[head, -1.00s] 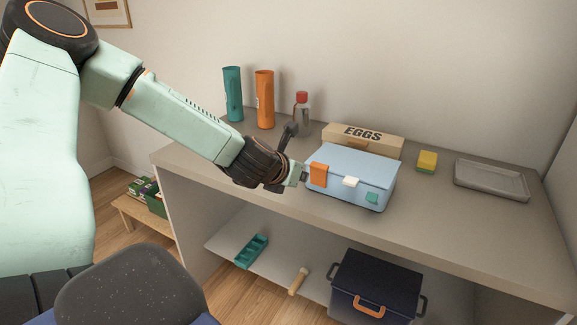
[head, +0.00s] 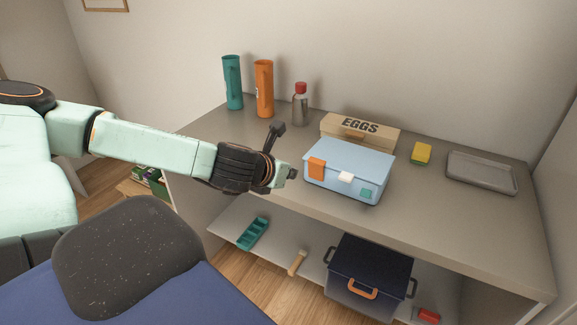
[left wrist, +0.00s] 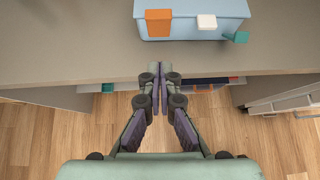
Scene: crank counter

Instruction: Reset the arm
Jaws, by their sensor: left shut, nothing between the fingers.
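My left arm comes in from the left in the head view. Its gripper (head: 291,174) is at the counter's front edge, just left of the light blue box. In the left wrist view the gripper (left wrist: 161,66) has its fingers together with nothing between them, pointing at the counter edge below the box. The light blue box (head: 345,180) is closed and has orange, white and teal tabs on its front. It also shows at the top of the left wrist view (left wrist: 185,30). My right gripper is in neither view.
On the counter (head: 450,220) stand a teal bottle (head: 233,82), an orange bottle (head: 264,88), a red-capped bottle (head: 300,105), an egg carton (head: 360,133), a sponge (head: 421,153) and a grey tray (head: 482,172). A dark blue bin (head: 370,265) sits below. A chair (head: 125,255) is in front.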

